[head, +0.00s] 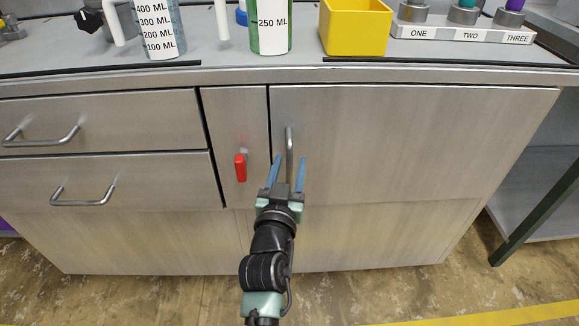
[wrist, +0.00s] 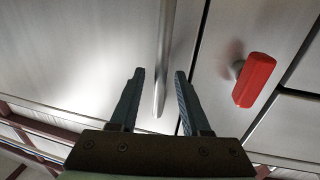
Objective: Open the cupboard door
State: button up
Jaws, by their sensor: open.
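The cupboard door (head: 400,140) is a wide metal panel right of centre in the head view, and it looks shut. Its vertical bar handle (head: 289,150) is near the door's left edge; it also shows in the wrist view (wrist: 163,60). My gripper (head: 288,160) is open in front of the handle's lower part. In the wrist view, the lower end of the handle lies between the two blue fingers (wrist: 158,75) in the picture. I cannot tell whether either finger touches it. A red latch (head: 240,167) hangs upright on the narrow panel left of the door; the wrist view shows it at right (wrist: 254,80).
Two drawers with bar handles (head: 42,137) are at the left. On the counter stand jugs (head: 270,25), a yellow bin (head: 355,28) and a rack labelled ONE, TWO, THREE (head: 465,33). A dark post (head: 535,222) stands right of the cupboard. The floor in front is clear.

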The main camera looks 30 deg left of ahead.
jog(key=shift+w, duration=0.2)
grip_shut()
dwell(1.4)
